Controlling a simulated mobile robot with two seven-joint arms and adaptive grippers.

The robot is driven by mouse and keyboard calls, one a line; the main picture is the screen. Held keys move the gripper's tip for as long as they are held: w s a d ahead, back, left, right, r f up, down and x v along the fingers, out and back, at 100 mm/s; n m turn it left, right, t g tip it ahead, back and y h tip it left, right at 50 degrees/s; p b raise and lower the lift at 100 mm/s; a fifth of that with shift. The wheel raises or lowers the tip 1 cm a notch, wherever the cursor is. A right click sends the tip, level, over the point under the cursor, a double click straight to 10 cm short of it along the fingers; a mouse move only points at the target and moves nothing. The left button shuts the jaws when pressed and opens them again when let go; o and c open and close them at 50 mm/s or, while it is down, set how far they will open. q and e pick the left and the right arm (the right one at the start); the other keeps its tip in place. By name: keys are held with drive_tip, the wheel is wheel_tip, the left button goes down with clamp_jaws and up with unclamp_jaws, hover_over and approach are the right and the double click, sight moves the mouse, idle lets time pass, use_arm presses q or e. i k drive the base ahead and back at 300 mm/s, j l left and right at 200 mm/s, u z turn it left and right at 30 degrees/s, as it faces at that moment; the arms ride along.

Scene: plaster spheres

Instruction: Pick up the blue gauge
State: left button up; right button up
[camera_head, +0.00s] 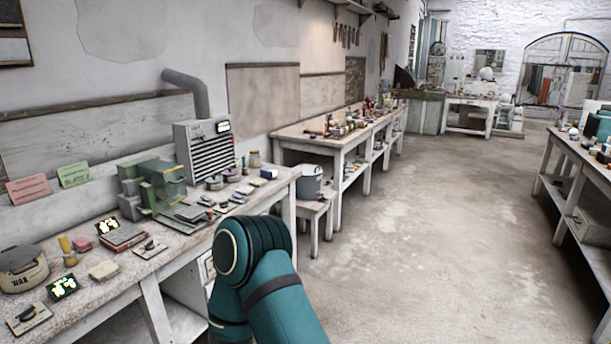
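I cannot pick out a blue gauge with certainty in the head view. A small bluish item (269,173) lies near the far right end of the near left bench (70,312), too small to identify. A teal link of one of my arms (262,275) shows at the bottom middle, in front of the bench's right edge. Neither gripper is in the picture, so I cannot see whether either holds anything.
The bench carries a green machine (160,189), a grey vented unit (204,150), a WAX tin (22,268) and small cards. A bucket (310,181) stands on a stool. Another bench (564,165) is at right. The middle floor (430,240) is clear.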

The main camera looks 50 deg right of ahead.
sight(267, 173)
drive_tip(key=z, duration=1.4)
